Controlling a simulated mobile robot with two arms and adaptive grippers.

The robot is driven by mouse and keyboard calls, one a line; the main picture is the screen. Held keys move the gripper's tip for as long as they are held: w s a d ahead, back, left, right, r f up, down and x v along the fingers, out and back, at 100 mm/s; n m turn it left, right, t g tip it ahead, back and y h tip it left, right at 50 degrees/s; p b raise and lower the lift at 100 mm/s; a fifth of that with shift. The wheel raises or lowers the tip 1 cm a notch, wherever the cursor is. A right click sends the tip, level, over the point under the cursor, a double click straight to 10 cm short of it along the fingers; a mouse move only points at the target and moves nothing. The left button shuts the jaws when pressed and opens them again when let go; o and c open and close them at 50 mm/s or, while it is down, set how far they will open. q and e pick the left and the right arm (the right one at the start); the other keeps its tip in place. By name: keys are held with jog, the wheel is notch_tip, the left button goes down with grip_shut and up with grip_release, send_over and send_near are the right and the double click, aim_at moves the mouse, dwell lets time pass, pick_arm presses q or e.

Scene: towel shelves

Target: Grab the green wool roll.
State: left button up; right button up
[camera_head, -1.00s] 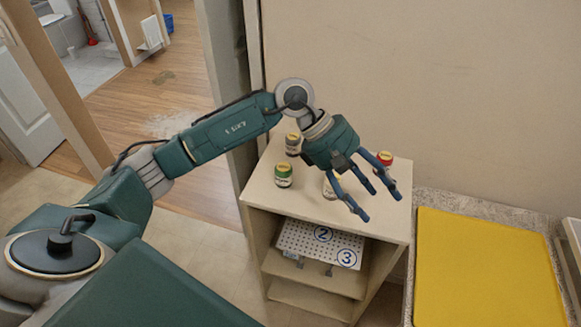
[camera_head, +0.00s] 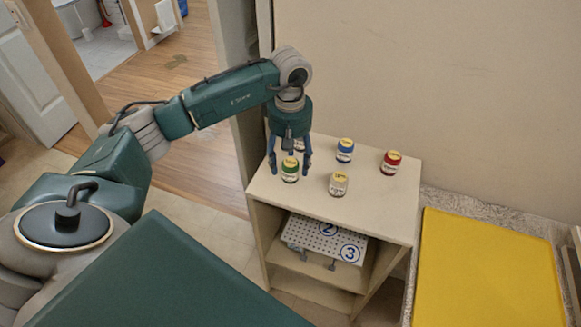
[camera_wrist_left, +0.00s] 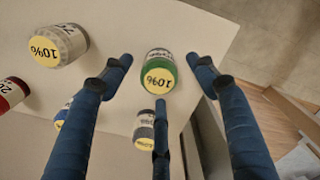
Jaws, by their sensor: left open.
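The green wool roll (camera_head: 290,170) stands upright near the left front of the shelf unit's top. It also shows in the left wrist view (camera_wrist_left: 159,72), with a yellow "10%" top, between the spread fingers. My left gripper (camera_head: 289,168) points down, with its blue fingers open around and just above the green roll. I cannot tell whether any finger touches it. My right gripper does not show.
A cream roll (camera_head: 338,184), a blue roll (camera_head: 345,150) and a red roll (camera_head: 391,162) stand to the right on the shelf top (camera_head: 375,212). A grey roll (camera_wrist_left: 144,130) stands behind, partly hidden by my fingers. A yellow panel (camera_head: 487,270) lies at the right.

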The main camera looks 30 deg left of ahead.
aim_at(290, 162)
pick_arm(q)
jog(key=shift+f+p, duration=0.45)
jog(key=shift+f, duration=1.35)
jog(key=c, duration=1.2)
jog(key=shift+c, duration=0.3)
jog(key=shift+r, duration=0.1)
